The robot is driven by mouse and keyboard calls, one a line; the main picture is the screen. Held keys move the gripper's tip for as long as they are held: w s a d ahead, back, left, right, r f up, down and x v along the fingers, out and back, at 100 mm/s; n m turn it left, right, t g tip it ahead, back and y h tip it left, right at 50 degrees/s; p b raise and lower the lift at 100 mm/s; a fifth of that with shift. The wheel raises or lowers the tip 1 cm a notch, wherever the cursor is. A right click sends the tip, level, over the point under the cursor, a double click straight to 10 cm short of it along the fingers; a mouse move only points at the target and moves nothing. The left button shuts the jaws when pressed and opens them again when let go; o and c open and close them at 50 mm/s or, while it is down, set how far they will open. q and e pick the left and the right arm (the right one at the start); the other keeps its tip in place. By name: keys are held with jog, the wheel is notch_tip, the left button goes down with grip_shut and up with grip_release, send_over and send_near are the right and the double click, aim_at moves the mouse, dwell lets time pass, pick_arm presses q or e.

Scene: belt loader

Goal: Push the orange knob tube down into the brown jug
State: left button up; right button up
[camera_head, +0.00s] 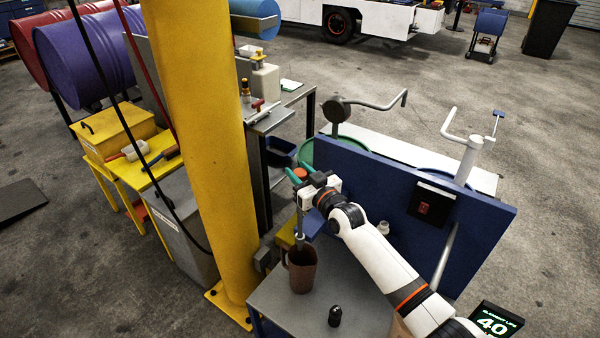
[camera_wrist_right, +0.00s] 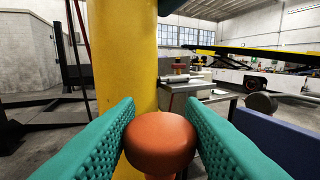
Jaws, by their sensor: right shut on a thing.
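The brown jug (camera_head: 302,274) stands upright on the grey table in the head view, with its handle at the left. The orange knob tube (camera_wrist_right: 160,137) has a rounded orange knob, which fills the space between the teal finger pads in the right wrist view. In the head view its orange top (camera_head: 299,173) shows between the fingers, and a thin grey shaft hangs below toward the jug's mouth. My right gripper (camera_head: 300,171) is shut on the knob, high above the jug. Whether the lower end is inside the jug's mouth I cannot tell. My left gripper is out of view.
The grey table (camera_head: 275,294) carries a small black object (camera_head: 335,316) in front of the jug. A blue panel (camera_head: 380,178) stands behind my right arm. A thick yellow post (camera_head: 205,150) rises left of the table.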

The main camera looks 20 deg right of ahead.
grip_shut()
notch_tip(320, 180, down, 21)
jog(key=b, duration=1.6)
jog(key=shift+f+b, duration=0.2)
jog(key=shift+b, duration=0.15)
jog(key=o, duration=1.2)
grip_release()
send_near(301, 228)
jog(key=shift+s+d+f, duration=0.1)
jog(key=shift+s+d, duration=0.2)
jog(key=shift+s, duration=0.3)
